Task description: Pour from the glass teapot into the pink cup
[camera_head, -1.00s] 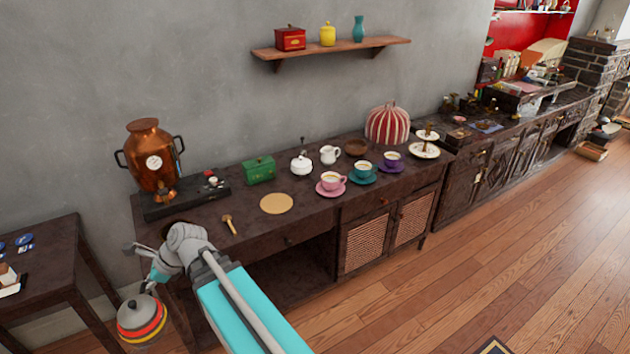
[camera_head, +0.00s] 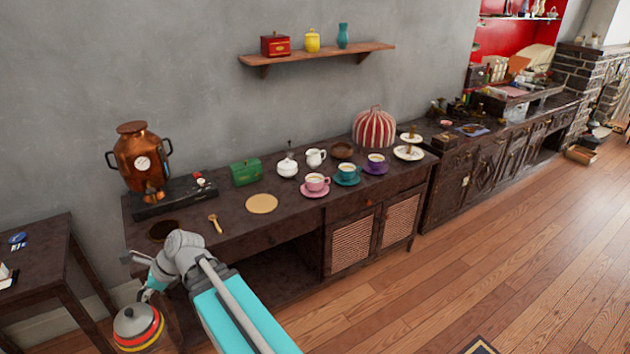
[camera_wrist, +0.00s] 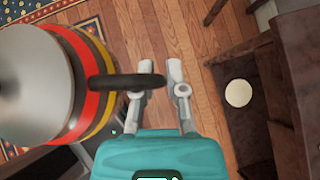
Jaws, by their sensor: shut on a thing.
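My gripper (camera_head: 150,287) is shut on the black handle (camera_wrist: 115,82) of a teapot (camera_head: 138,331). The teapot has a grey lid with a knob and red and yellow bands; I cannot tell whether it is glass. It hangs roughly upright at lower left, off the sideboard's front left corner, and its lid and bands fill the left of the wrist view (camera_wrist: 90,75). The pink cup (camera_head: 316,184) stands on a pink saucer (camera_head: 314,194) on the sideboard, well right of and beyond my gripper. Its inside looks pale.
On the sideboard (camera_head: 240,230) are a copper urn (camera_head: 140,160), a green box (camera_head: 245,172), a tan round mat (camera_head: 262,204), a wooden spoon (camera_head: 214,224), a white pot (camera_head: 287,168), and teal (camera_head: 346,173) and purple (camera_head: 376,161) cups. A dark side table (camera_head: 40,255) stands at left.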

